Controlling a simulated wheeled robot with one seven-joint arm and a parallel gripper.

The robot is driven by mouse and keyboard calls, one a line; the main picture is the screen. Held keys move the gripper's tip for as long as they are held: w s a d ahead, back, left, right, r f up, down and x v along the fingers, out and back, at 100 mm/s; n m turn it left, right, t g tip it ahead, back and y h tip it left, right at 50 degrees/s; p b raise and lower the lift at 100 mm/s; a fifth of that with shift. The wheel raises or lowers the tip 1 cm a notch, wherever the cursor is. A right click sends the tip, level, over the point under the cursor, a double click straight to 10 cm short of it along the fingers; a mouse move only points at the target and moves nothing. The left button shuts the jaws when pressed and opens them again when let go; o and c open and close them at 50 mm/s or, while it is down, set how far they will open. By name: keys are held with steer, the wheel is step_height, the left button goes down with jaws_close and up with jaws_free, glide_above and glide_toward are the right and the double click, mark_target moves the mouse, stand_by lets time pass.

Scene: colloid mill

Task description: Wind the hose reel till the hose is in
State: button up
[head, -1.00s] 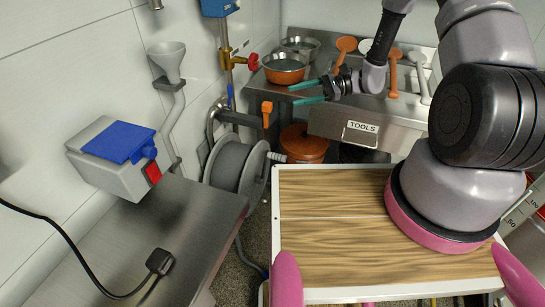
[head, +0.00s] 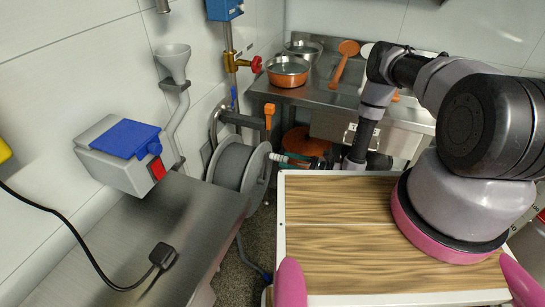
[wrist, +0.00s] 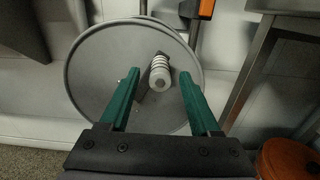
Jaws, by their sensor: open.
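The grey hose reel (head: 236,168) hangs on a wall bracket left of centre in the head view. In the wrist view its round side disc (wrist: 105,75) faces me. A pale ribbed crank knob (wrist: 160,73) stands out from the disc, right of its middle. My gripper (wrist: 160,74) is open with green fingers, and the knob appears between the fingertips; contact is not visible. In the head view my gripper (head: 288,159) is beside the reel's right side, partly hidden by dark arm parts. A thin hose (head: 241,248) hangs below the reel towards the floor.
A wood-topped surface with a white rim (head: 282,235) lies in front of the reel. A steel bench (head: 190,225) is at left, and a steel counter with pans (head: 288,72) is behind. An orange pot (wrist: 287,158) sits low at right in the wrist view.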

mark_target(270, 155)
steer(key=x, duration=0.6)
steer(key=shift+w+a, duration=0.15)
steer(key=shift+a, duration=0.2)
jaws_close()
stand_by(1.1)
